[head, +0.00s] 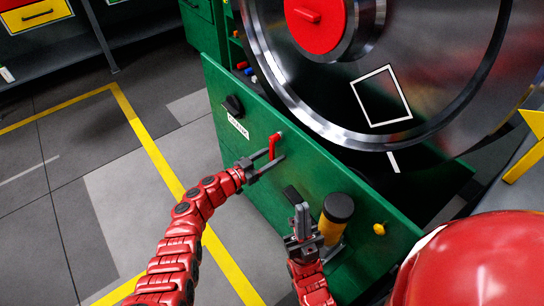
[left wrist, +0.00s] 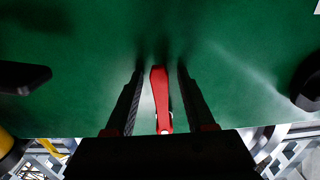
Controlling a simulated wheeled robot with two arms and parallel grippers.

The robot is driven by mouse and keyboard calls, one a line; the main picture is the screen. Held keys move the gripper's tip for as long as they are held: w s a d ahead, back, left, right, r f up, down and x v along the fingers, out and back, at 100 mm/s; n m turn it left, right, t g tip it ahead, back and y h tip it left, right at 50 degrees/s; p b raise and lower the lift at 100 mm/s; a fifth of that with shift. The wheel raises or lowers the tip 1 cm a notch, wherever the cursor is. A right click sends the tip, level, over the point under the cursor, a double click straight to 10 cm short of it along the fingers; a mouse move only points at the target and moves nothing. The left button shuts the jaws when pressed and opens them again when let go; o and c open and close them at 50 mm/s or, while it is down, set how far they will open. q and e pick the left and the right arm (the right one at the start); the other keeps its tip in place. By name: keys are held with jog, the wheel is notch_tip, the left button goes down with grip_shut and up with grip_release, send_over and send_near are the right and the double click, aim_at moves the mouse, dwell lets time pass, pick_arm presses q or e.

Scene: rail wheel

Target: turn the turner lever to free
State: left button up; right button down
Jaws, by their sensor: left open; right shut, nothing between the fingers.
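The red turner lever (head: 274,145) sticks out from the face of a green panel (head: 310,180). My left gripper (head: 272,154) is open at the lever, with its fingers pointing at the panel. In the left wrist view the red lever (left wrist: 160,95) lies between the two open fingers (left wrist: 160,78), with a gap on each side. My right gripper (head: 301,212) is shut and empty, pointing up in front of the panel's lower right part, away from the lever.
A large metal wheel (head: 440,100) with a red hub (head: 316,25) stands behind the panel. A black knob (head: 233,105), a small white label (head: 238,126), a black-topped yellow cylinder (head: 336,218) and a yellow knob (head: 380,229) are on or near the panel. Open floor (head: 110,180) lies left.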

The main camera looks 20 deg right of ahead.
pick_arm(q)
grip_shut()
dwell(1.4)
